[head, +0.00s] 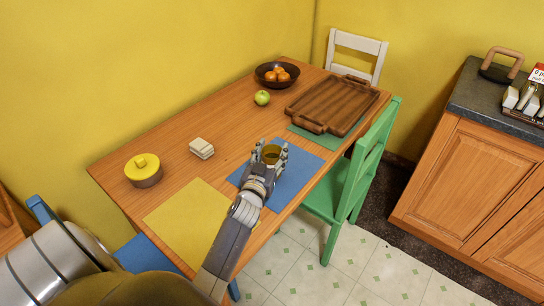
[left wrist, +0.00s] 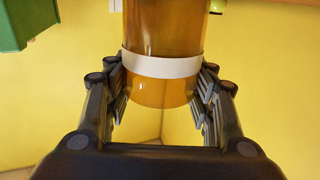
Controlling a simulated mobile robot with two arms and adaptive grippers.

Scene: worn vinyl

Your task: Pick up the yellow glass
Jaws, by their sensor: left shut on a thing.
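The yellow glass (head: 271,154) is an amber see-through cup over the blue placemat (head: 307,163) on the wooden table. It also shows large in the left wrist view (left wrist: 163,30), with a pale band around it. My left gripper (head: 270,161) is shut on the glass, with fingers on both sides of it; the fingers also show in the left wrist view (left wrist: 162,85). I cannot tell whether the glass touches the mat. My right gripper is not in view.
On the table (head: 235,115) are a yellow-lidded pot (head: 143,170), a small pale block (head: 201,148), a green apple (head: 262,98), a bowl of oranges (head: 267,82) and a wooden tray (head: 305,102). A green chair (head: 352,180) stands close on the right.

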